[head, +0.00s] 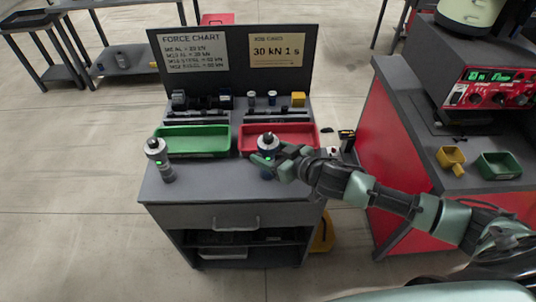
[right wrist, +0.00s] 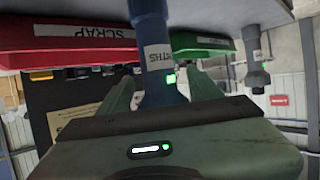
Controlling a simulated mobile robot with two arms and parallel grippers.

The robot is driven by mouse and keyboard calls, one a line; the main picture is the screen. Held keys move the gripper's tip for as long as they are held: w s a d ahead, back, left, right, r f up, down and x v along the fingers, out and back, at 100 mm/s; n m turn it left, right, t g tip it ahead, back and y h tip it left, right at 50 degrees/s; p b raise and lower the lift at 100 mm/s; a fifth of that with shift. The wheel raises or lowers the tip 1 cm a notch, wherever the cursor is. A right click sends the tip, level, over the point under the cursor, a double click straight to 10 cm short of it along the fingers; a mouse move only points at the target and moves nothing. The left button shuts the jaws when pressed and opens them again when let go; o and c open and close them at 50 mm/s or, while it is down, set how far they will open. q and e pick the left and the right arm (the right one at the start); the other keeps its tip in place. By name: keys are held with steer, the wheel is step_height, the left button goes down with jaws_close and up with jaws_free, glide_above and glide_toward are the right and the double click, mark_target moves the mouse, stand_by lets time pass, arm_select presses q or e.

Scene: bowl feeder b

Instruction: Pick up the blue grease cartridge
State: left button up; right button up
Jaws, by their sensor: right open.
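The blue grease cartridge (head: 268,144) stands upright near the front of the grey workbench, with a grey cap on top. In the right wrist view the blue cartridge (right wrist: 150,28) carries a white label. My right gripper (head: 268,163) reaches in from the right at the cartridge. In the right wrist view its two fingers (right wrist: 158,85) are open, one on each side of the blue body. Whether they touch it I cannot tell. The cartridge's lower part is partly hidden by the gripper in the head view. My left gripper is not in view.
A similar grey cartridge (head: 160,161) stands at the bench's left. A green tray (head: 192,152) and a red tray (head: 310,148), marked SCRAP in the wrist view, lie behind. A red-sided bench (head: 385,165) stands at right. The bench front between the two cartridges is clear.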

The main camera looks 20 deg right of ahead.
steer(key=shift+w+a+f, duration=0.1)
steer(key=shift+w, duration=0.05)
jaws_close()
